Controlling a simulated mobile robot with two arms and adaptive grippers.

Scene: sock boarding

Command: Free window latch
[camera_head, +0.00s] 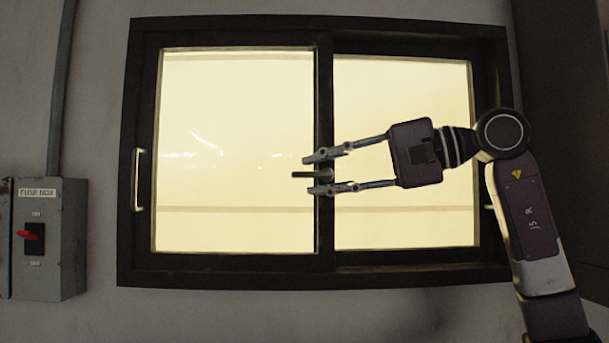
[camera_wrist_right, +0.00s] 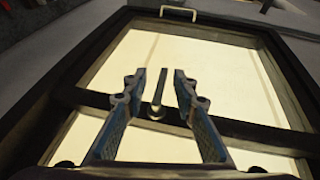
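The window (camera_head: 225,262) has a dark frame with two bright panes. Its latch (camera_head: 308,175) is a small lever on the middle upright, pointing left in the head view. My right gripper (camera_head: 317,174) is open, with one finger above the latch and one below it. In the right wrist view the latch (camera_wrist_right: 158,88) stands between the two open fingers (camera_wrist_right: 160,85), with a gap on each side. I cannot tell how deep the fingers reach around it. My left gripper is in neither view.
A pale handle (camera_head: 139,180) is on the left side of the window frame; it also shows at the top of the right wrist view (camera_wrist_right: 179,12). A grey fuse box (camera_head: 48,240) with a red switch is on the wall at far left. The wall below the window is clear.

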